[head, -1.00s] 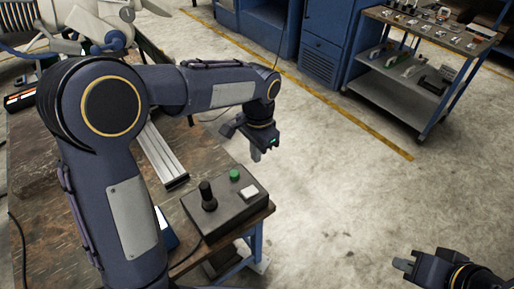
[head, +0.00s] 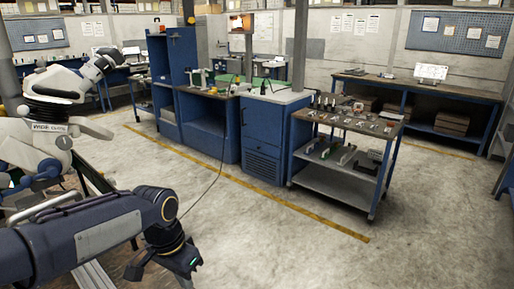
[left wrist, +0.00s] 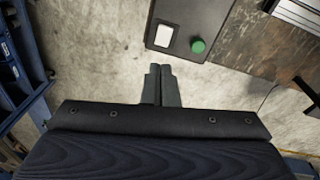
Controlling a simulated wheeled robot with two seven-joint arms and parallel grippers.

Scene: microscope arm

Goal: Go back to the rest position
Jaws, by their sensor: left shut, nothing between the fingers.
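My left gripper (head: 190,277) shows at the lower left of the head view, at the end of my dark blue arm, with its tips near the bottom edge. In the left wrist view its two fingers (left wrist: 160,85) are together with nothing between them. Beyond them lies the dark control box (left wrist: 185,22) with a white button and a green button (left wrist: 198,46), apart from the fingers. My right gripper is outside both current views.
The worn table (left wrist: 255,45) shows beside the control box. A blue-framed cart (head: 345,150) with small parts and blue cabinets (head: 265,130) stand farther back. Grey floor (head: 280,230) is clear between.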

